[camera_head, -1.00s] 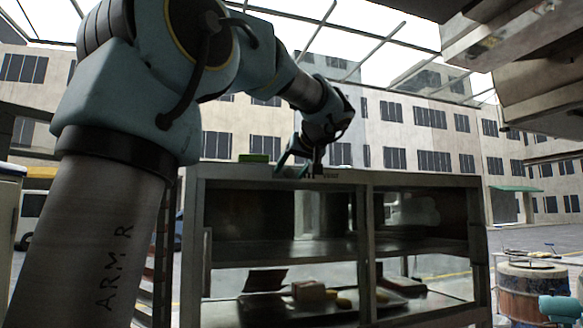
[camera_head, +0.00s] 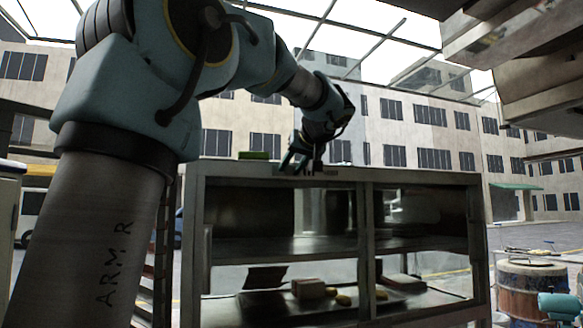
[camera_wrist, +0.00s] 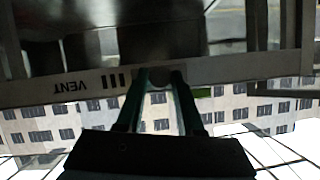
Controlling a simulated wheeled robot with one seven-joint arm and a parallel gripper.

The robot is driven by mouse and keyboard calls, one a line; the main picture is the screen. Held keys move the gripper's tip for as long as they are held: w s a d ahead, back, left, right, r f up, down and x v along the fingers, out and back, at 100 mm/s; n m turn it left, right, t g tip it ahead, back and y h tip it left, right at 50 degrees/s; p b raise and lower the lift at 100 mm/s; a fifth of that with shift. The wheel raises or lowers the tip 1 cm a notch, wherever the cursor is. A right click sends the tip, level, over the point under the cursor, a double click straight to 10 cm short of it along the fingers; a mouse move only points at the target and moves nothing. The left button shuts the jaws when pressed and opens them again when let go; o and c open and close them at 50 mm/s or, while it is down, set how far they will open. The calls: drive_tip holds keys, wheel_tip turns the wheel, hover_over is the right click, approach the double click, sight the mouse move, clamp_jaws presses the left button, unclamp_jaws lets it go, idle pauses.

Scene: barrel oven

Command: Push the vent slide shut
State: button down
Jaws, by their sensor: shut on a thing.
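The vent slide's round knob (camera_wrist: 158,75) shows in the wrist view, between the two fingers of my gripper (camera_wrist: 160,84). My gripper is shut on it. The fingers hide the knob's sides. The "VENT" lettering (camera_wrist: 70,86) and a few dark slots (camera_wrist: 112,80) are on the same metal rail, to the left of the fingers. In the head view my gripper (camera_head: 296,166) is at the top front rail of the metal cabinet (camera_head: 420,179), left of its middle. The knob is too small to make out there, and I cannot tell how far the slide stands open.
The cabinet has open shelves with a tray (camera_head: 408,300), a block (camera_head: 309,288) and small yellow items (camera_head: 343,299). A green object (camera_head: 254,155) lies on the cabinet top, left of my gripper. A barrel (camera_head: 532,290) stands at the right. Overhead structures hang at the upper right.

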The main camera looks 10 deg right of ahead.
idle(0.8)
drive_tip(key=d, duration=0.1)
drive_tip(key=d+b, duration=0.1)
drive_tip(key=d, duration=0.2)
drive_tip(key=shift+w+d+b, duration=0.3)
drive_tip(key=shift+d+r, duration=0.1)
drive_tip(key=shift+d, duration=0.25)
drive_tip(key=c, duration=0.5)
unclamp_jaws()
drive_tip(key=b, duration=0.3)
approach(304, 176)
drive_tip(key=v, duration=0.5)
drive_tip(key=shift+s+d+r, duration=0.1)
drive_tip(key=shift+s+r, duration=0.1)
drive_tip(key=shift+s, duration=0.05)
